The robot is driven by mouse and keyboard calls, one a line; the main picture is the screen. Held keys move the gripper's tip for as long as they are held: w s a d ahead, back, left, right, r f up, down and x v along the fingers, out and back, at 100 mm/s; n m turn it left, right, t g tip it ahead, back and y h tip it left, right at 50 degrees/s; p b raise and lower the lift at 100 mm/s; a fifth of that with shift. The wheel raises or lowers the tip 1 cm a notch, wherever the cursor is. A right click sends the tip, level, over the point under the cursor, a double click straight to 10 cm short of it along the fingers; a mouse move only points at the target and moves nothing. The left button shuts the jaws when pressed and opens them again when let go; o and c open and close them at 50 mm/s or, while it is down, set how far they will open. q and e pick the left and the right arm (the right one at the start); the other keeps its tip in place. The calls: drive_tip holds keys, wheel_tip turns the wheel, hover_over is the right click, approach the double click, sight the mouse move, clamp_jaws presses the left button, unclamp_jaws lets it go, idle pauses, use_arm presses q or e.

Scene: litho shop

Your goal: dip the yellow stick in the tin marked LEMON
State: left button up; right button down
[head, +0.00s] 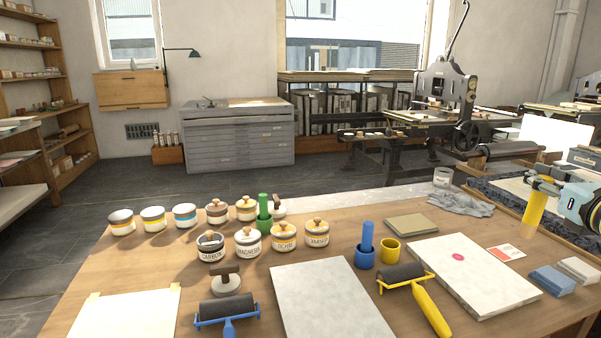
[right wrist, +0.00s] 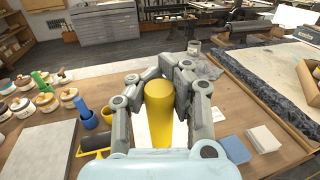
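My right gripper (head: 541,186) is at the right of the head view, above the table's right part. It is shut on the yellow stick (head: 534,212), which hangs roughly upright with its lower end clear of the tins. The right wrist view shows the fingers (right wrist: 160,85) on both sides of the yellow stick (right wrist: 159,115). Several tins stand at the left middle of the table. Front-row labels seem to read CARBON (head: 211,249), MAGNESIA (head: 248,245) and OCHRE (head: 283,238); the rightmost tin's label (head: 316,235) is too small to read surely. My left gripper is not in view.
A yellow cup (head: 389,252) stands empty beside a blue cup (head: 364,259) holding a blue stick (head: 367,234). A green stick (head: 263,206) stands among the tins. Rollers with blue (head: 227,311) and yellow (head: 430,308) handles, a pale slab (head: 472,275) and a grey cloth (head: 460,203) lie around.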

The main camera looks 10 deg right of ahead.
wheel_tip(320, 180, up, 4)
drive_tip(key=d, duration=0.3)
drive_tip(key=s+a+f+n+g+y+b, duration=0.1)
drive_tip(key=s+a+n+y, duration=0.3)
drive_tip(key=a, duration=0.6)
drive_tip(key=s+a+f+n+g+y+b, duration=0.1)
drive_tip(key=s+a+n+g+y, duration=0.2)
drive_tip(key=a+y, duration=0.4)
drive_tip(key=s+a+f+n+g+y+b, duration=0.1)
drive_tip(key=s+a+n+g+y, duration=0.2)
drive_tip(key=a, duration=1.2)
drive_tip(key=s+n+y, duration=0.2)
drive_tip(key=shift+f+y, duration=0.3)
drive_tip(key=shift+y, duration=0.1)
